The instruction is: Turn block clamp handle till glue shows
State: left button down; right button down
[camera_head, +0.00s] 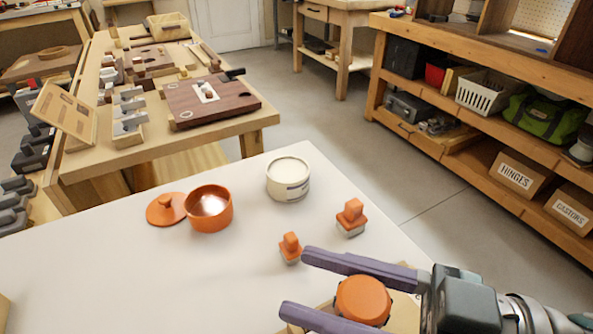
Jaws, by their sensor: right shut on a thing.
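My right gripper (295,284) reaches in from the lower right, with two long purple fingers pointing left. It is shut on a round orange handle (362,300), which sits between the fingers. A pale wooden piece (404,313), which looks like part of the block clamp, shows under the gripper near the bottom edge. The fingers and the picture edge hide most of it. I cannot make out any glue there. My left gripper is not in view.
On the white table (120,270) stand an open orange pot (208,212), its orange lid (165,209), a cream tub (288,182) and two orange-topped pieces (350,220) (290,250). A wooden bench (245,122) stands behind, shelves (450,140) at right.

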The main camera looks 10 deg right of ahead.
jog(key=shift+w+d+m+t+h+p, duration=0.15)
jog(key=shift+m+t+h+p, duration=0.2)
jog(key=shift+m+t+h, duration=0.4)
jog(key=shift+w+d+m+t+h+p, duration=0.1)
jog(key=shift+m+t+h+p, duration=0.35)
jog(key=shift+t, duration=0.5)
jog(key=shift+c, duration=1.4)
grip_release()
jog(key=v, duration=0.9)
jog(key=shift+s+d+b, duration=0.25)
jog(key=shift+s+b, duration=0.1)
